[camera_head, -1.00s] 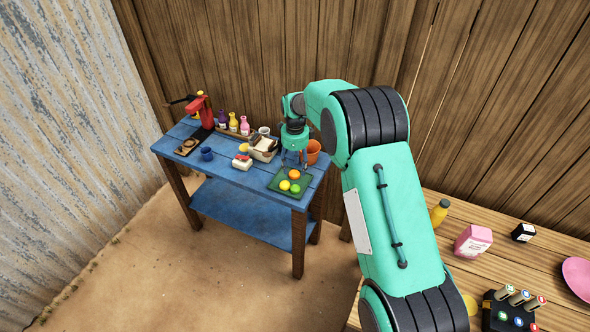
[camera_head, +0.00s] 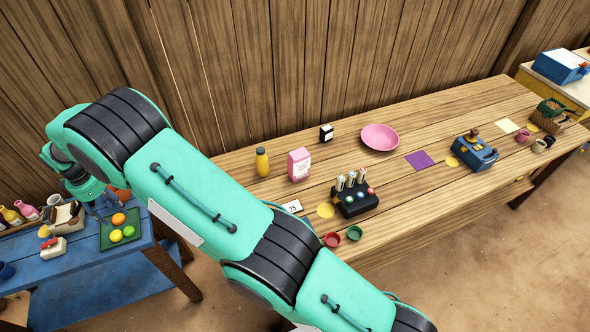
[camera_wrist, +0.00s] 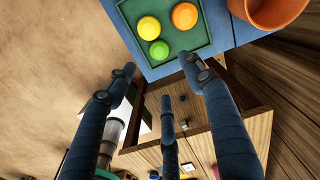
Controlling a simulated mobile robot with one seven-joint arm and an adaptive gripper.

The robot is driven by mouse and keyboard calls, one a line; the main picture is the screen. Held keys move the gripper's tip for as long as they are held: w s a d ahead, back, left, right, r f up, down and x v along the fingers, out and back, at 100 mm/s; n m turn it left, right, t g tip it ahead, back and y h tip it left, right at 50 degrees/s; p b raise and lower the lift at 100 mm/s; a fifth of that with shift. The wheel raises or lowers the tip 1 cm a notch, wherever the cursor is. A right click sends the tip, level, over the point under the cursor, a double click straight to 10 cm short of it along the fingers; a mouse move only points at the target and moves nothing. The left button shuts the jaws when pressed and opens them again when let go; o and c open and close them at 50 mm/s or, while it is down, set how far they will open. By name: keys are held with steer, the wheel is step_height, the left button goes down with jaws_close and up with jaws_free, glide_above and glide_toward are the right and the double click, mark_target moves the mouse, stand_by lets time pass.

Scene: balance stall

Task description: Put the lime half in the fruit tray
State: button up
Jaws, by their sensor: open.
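The dark green fruit tray (camera_head: 135,239) lies on the blue table at the left of the head view. It holds an orange round fruit (camera_head: 118,219), a yellow one (camera_head: 115,236) and a green one (camera_head: 128,231). The green piece (camera_wrist: 159,49) looks like the lime half, but its cut face cannot be made out. It lies inside the tray, beside the yellow and orange pieces. My gripper (camera_head: 102,212) is above the tray's back part. In the wrist view its fingers (camera_wrist: 160,82) are spread and empty, apart from the fruit.
An orange pot (camera_wrist: 277,10) stands beside the tray. The blue table (camera_head: 72,268) also carries bottles, a box and a red-and-white item. A wooden counter (camera_head: 430,205) at the right holds a pink plate (camera_head: 380,137), a pink carton (camera_head: 299,164) and a yellow bottle (camera_head: 262,162).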

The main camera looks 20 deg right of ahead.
steer(key=s+d+r+n+t, duration=0.25)
steer(key=d+r+n, duration=0.25)
steer(key=d+r, duration=2.25)
steer(key=s+d+r+n+t, duration=0.1)
steer(key=s+d+r+n, duration=0.2)
steer(key=s+d+r, duration=0.6)
steer(key=s+d+r+n+t, duration=0.1)
steer(key=s+d+r+n, duration=0.3)
steer(key=s+d, duration=0.85)
steer(key=s+d+f+n, duration=0.1)
steer(key=s+d, duration=0.3)
steer(key=s, duration=0.4)
steer(key=s+d+f+n+t, duration=0.1)
steer(key=s+d, duration=0.3)
steer(key=s, duration=0.5)
steer(key=shift+s+d+f+n, duration=0.15)
steer(key=shift+d+f+n, duration=0.05)
steer(key=shift+f+n, duration=0.1)
step_height(320, 180, down, 6)
steer(key=b, duration=0.6)
steer(key=shift+r, duration=0.1)
